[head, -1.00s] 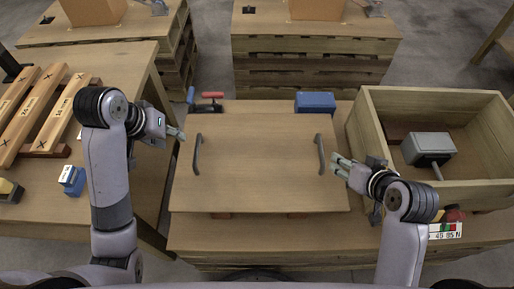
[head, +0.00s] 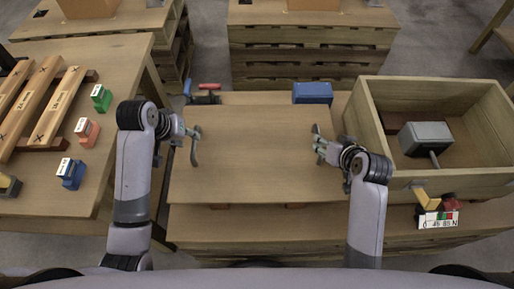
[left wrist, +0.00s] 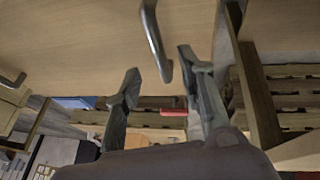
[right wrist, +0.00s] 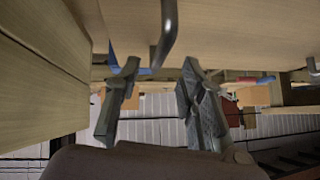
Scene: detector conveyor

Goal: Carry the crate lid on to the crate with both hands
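The crate lid (head: 255,165) is a flat wooden board lying on the low wooden platform, with a dark handle near each side. The open wooden crate (head: 478,183) stands to its right with a grey device (head: 426,138) inside. My left gripper (head: 190,140) is at the lid's left handle (left wrist: 155,40); its fingers are apart, with the handle reaching between them in the left wrist view. My right gripper (head: 319,143) is at the right handle (right wrist: 168,32), fingers also apart on either side of it. Neither gripper visibly clamps its handle.
A blue box (head: 312,93) and a red-handled tool (head: 207,88) lie behind the lid. A side table on the left holds a wooden rack (head: 45,105) and several coloured blocks, one blue (head: 71,173). A numbered marker (head: 438,219) is before the crate.

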